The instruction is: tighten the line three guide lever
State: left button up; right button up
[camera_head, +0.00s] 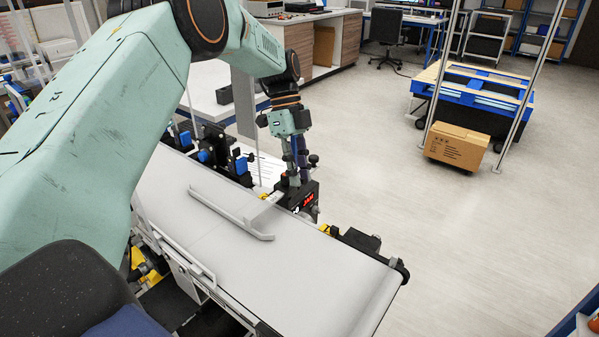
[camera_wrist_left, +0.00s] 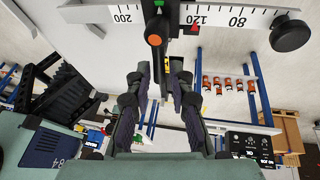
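In the left wrist view, a dark lever with an orange round end (camera_wrist_left: 155,40) stands just beyond my fingertips, in front of a white ruler with black numbers (camera_wrist_left: 215,14). I cannot tell from any label whether it is line three's guide lever. My left gripper (camera_wrist_left: 160,66) is open, its two dark fingers apart with nothing gripped between them. In the head view, my left gripper (camera_head: 300,172) points down at the far edge of the white belt conveyor (camera_head: 240,240), close to a black box with red digits (camera_head: 307,200). The lever is not discernible there. My right gripper is out of view.
A grey guide rail (camera_head: 230,215) lies along the belt. Blue and black fixtures (camera_head: 215,150) stand left of my gripper. A black knob (camera_wrist_left: 290,35) sits at the ruler's right end. Open floor lies to the right, with a cardboard box (camera_head: 456,146).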

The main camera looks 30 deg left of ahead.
pick_arm(q)
jog(key=shift+o, duration=1)
jog(key=shift+s+f, duration=0.1)
jog(key=shift+s, duration=0.05)
jog(key=shift+d, duration=0.1)
jog(key=shift+r, duration=0.25)
notch_tip(320, 180, up, 10)
jog(key=shift+f, duration=0.25)
jog(key=shift+f, duration=0.1)
